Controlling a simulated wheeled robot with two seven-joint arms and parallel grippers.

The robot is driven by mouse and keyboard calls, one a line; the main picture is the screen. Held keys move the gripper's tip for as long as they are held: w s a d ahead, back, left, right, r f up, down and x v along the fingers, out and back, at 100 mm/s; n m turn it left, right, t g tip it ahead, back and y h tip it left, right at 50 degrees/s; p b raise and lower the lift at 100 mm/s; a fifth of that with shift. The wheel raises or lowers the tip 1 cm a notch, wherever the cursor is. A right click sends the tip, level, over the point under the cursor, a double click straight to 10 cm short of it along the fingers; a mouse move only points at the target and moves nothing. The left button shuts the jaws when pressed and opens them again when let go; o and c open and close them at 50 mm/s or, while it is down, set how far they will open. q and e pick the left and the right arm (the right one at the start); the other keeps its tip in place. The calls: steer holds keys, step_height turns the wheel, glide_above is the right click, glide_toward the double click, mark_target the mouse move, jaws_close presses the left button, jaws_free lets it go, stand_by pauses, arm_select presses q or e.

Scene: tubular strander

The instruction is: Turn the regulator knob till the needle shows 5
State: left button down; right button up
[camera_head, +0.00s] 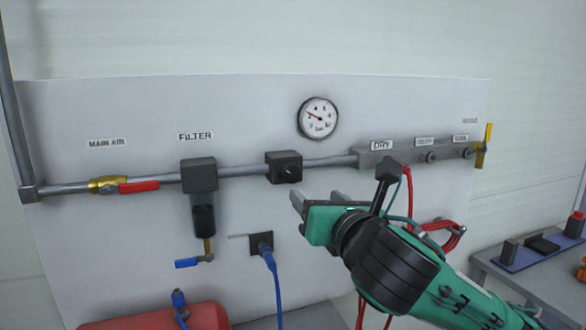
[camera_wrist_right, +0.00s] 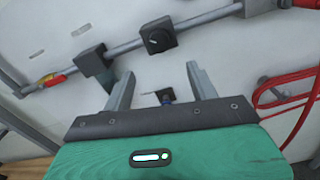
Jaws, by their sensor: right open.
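The regulator is a black block (camera_head: 284,167) on the grey pipe, with a round black knob (camera_head: 292,173) on its front. In the right wrist view the knob (camera_wrist_right: 158,41) has a short light mark and sits beyond the fingertips. The white round gauge (camera_head: 318,118) is on the panel above right of the regulator. Its needle slants toward the upper left; the exact number is too small to read. My right gripper (camera_head: 316,196) is open and empty, below and right of the knob, apart from it. My left gripper is not in view.
A filter (camera_head: 200,175) and a red main-air lever (camera_head: 139,187) are left along the pipe. A grey manifold (camera_head: 400,152) is to the right, with red hoses (camera_head: 450,238) below. A blue cable plugs into a black socket (camera_head: 261,243) under the regulator.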

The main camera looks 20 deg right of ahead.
mark_target(292, 176)
steer(key=w+p, duration=0.4)
steer(key=w, duration=0.2)
steer(key=w+p, duration=0.4)
steer(key=w, duration=0.3)
steer(key=shift+a+f, duration=0.1)
steer(key=shift+a, duration=0.1)
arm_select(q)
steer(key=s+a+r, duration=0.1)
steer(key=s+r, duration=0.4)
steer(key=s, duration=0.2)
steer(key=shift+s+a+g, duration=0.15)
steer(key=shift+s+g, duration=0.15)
arm_select(e)
steer(key=shift+s, duration=0.1)
steer(key=c, duration=1)
